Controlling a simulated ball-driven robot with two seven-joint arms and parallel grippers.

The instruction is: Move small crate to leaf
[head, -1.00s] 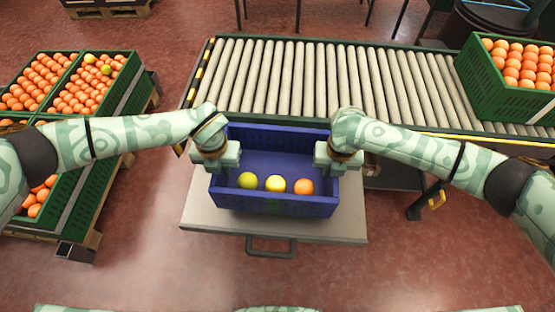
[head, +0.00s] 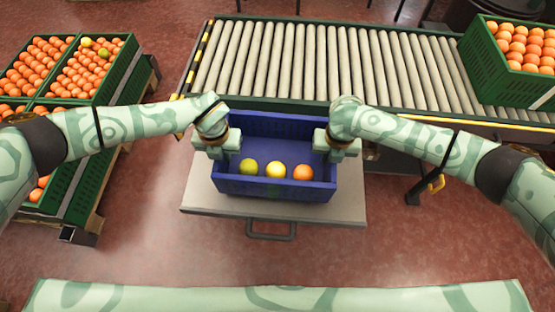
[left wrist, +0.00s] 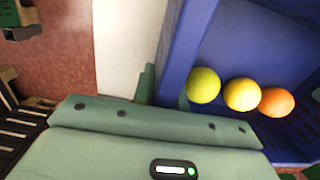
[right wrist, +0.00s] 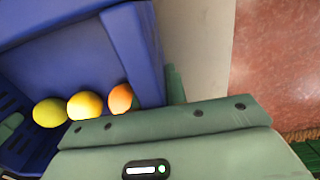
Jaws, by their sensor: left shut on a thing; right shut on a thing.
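The small crate (head: 285,189) is blue and upright, with a yellow-green fruit (head: 249,166), a yellow fruit (head: 276,170) and an orange one (head: 303,172) in a row along its near side. It is over the grey leaf (head: 205,194), which has a handle at its near edge; I cannot tell if the crate touches it. My left gripper (head: 233,139) is shut on the crate's left wall. My right gripper (head: 322,142) is shut on its right wall. Both wrist views show the crate wall (left wrist: 185,50) (right wrist: 140,50) beside the gripper; the fingertips are mostly hidden.
A roller conveyor (head: 300,62) runs behind the crate, with a green crate of oranges (head: 505,85) on its right end. Green crates of oranges (head: 120,80) stand on a pallet at the left. The leaf shows bare strips at the left, right and front.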

